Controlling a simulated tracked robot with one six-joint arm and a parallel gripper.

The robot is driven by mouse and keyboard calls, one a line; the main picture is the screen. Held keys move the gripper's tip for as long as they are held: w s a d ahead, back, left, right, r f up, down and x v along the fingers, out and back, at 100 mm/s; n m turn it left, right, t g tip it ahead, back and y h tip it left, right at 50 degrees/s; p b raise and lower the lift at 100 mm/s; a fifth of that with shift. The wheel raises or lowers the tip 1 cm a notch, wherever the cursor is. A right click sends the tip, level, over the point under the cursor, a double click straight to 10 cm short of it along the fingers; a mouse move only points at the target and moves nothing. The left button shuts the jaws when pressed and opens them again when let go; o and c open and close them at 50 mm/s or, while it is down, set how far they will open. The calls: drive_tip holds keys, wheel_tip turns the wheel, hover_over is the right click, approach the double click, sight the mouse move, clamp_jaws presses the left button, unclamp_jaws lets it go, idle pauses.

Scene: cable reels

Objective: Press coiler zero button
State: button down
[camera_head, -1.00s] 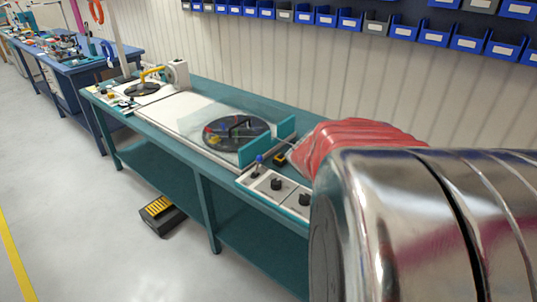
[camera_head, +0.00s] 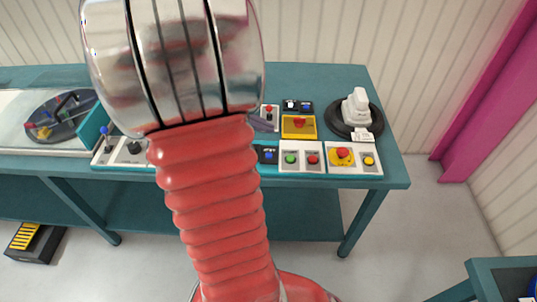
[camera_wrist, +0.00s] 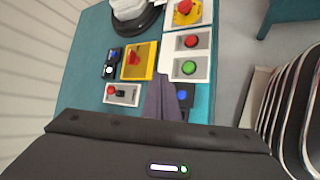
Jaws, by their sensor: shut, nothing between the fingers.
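My gripper (camera_wrist: 159,82) is shut and empty, its dark narrow tip pointing at the control panels in the wrist view. In the head view my arm covers most of it. A black box with a blue button (camera_wrist: 183,95) lies just right of the fingertip in the wrist view; it also shows in the head view (camera_head: 269,155). Whether the finger touches it I cannot tell. A second black box (camera_wrist: 112,63) with white and blue buttons sits left of the tip, and in the head view at the back (camera_head: 298,106). No label is readable, so which button is coiler zero is unclear.
Near the tip are a yellow box with a red button (camera_wrist: 139,61), a white panel with green and red buttons (camera_wrist: 187,56), and a red lever panel (camera_wrist: 122,94). An emergency stop (camera_head: 343,155) and a white device on a black disc (camera_head: 356,112) stand right.

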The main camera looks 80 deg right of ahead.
drive_tip(key=shift+f, duration=4.3)
drive_tip(key=shift+f, duration=0.15)
drive_tip(key=shift+f, duration=0.2)
drive_tip(key=shift+f, duration=0.45)
drive_tip(key=shift+r, duration=0.9)
drive_tip(key=shift+r, duration=2.5)
